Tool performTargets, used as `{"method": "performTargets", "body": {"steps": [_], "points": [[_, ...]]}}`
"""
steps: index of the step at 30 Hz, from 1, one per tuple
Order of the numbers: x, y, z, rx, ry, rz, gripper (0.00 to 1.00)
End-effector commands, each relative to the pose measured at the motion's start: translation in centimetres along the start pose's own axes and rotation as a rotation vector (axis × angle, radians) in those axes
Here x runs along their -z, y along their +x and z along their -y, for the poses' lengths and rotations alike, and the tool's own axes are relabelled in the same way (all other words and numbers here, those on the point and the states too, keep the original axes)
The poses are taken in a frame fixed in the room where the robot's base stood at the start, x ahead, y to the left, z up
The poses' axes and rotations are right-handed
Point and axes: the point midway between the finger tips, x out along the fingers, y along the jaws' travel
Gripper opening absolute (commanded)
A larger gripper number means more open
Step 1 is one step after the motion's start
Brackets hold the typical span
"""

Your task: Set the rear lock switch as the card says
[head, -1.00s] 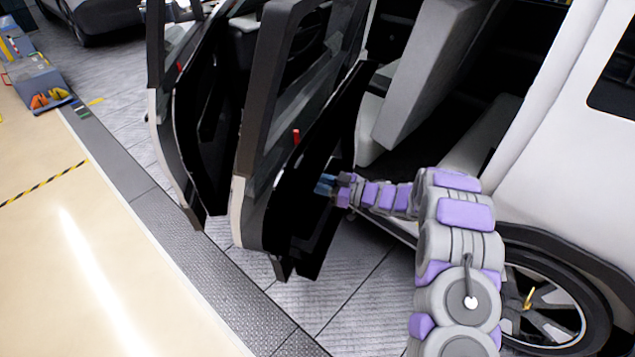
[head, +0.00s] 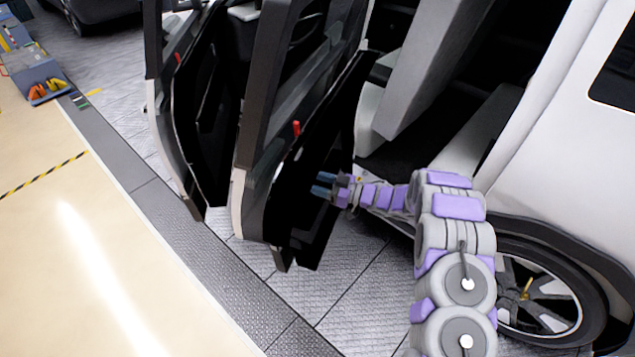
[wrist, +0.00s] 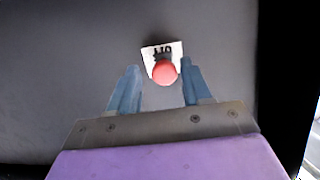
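In the wrist view a red round knob (wrist: 164,73) sits on a dark panel, in front of a white label (wrist: 148,53) with black lettering that is partly hidden and not readable. I take the knob to be the switch. My gripper (wrist: 157,80) is open, its two blue fingers apart, one on each side just below the knob. I cannot tell whether they touch it. In the head view my gripper (head: 319,183) is at the dark inner face of the open rear door (head: 345,115). The knob is hidden there, and no card is readable.
A red piece (head: 296,128) stands on the door's upper edge. Another open door (head: 190,120) is to the left. The car seat (head: 425,75) and rear wheel (head: 545,290) are to the right. A grey floor strip (head: 215,270) and open floor lie left.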

Motion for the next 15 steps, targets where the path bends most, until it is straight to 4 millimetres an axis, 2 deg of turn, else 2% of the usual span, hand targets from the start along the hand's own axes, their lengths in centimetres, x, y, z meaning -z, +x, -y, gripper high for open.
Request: {"method": "performTargets", "body": {"steps": [10, 15], "points": [[0.2, -0.2, 0.1, 0.002, -0.002, -0.001, 0.55], [0.3, -2.0, 0.0, -0.001, -0.001, -0.001, 0.55]]}}
